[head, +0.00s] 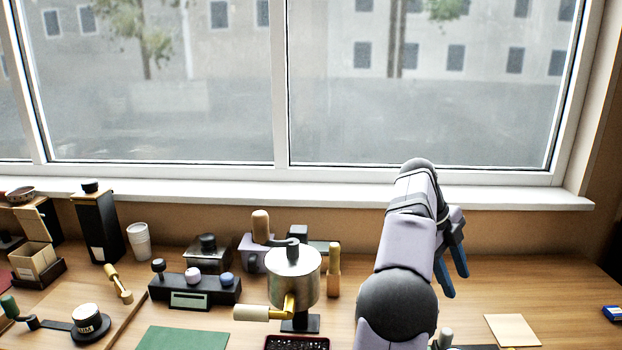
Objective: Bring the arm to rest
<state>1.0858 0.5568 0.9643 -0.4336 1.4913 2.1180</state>
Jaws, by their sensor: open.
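My gripper (453,276) is at the right of the middle, pointing down above the wooden table. Its two blue fingers are apart and nothing shows between them. My arm rises from the bottom edge, bends near the window sill and comes down to the gripper. It hides part of the table behind it.
A metal pot with a crank (293,279) stands left of my arm. A black box with knobs (194,291), a white cup (139,241) and a tall black bin (97,228) are further left.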

